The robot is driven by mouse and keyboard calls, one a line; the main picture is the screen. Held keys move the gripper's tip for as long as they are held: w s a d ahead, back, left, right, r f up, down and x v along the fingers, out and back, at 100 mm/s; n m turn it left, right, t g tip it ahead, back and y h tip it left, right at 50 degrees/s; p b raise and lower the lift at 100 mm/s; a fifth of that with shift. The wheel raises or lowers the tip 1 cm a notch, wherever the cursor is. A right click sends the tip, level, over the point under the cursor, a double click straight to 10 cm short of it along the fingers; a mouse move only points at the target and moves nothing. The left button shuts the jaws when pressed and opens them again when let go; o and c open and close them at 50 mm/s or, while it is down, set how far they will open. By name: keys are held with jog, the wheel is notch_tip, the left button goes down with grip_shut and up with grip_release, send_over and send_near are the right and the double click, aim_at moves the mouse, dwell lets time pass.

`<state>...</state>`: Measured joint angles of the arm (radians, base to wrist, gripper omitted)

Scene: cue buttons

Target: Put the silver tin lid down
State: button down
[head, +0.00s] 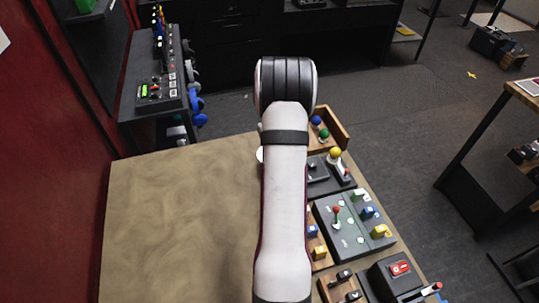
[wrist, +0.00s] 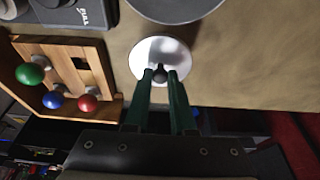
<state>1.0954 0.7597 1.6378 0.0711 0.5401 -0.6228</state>
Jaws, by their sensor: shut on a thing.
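The silver tin lid (wrist: 150,50) is a pale round disc with a dark knob at its middle, in the wrist view. My gripper (wrist: 160,78) has its two green fingers closed around that knob. I cannot tell whether the lid touches the table (wrist: 240,65) or hangs just above it. In the head view my arm hides the gripper and most of the lid; only a small pale edge (head: 260,154) shows left of the arm.
A grey round thing (wrist: 175,10) is close to the lid at the wrist view's top. A wooden tray (wrist: 82,72) with coloured balls is left of the lid. Button and lever boxes (head: 350,225) line the table's right side. The table's left part (head: 175,220) is bare.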

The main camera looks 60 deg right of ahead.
jog(key=shift+f, duration=1.9)
jog(key=c, duration=0.8)
grip_release()
jog(key=shift+o, duration=0.2)
jog(key=v, duration=1.2)
jog(key=w+a+r+n+y, duration=0.1)
jog(key=w+a+r, duration=0.15)
jog(key=a, duration=0.55)
jog(key=w+a+r+y, duration=0.1)
jog(key=a+r, duration=0.2)
jog(key=a, duration=0.6)
jog(key=w+a+r+n+y, duration=0.1)
jog(key=w+a+r, duration=0.15)
jog(key=a, duration=0.55)
jog(key=s+a+n+g+y, duration=0.1)
jog(key=s+a+g, duration=0.1)
jog(key=s+a, duration=1.3)
jog(key=a, duration=0.4)
jog(key=shift+s+a+r+g, duration=0.25)
jog(key=shift+s+a+g, duration=0.05)
jog(key=shift+a, duration=0.1)
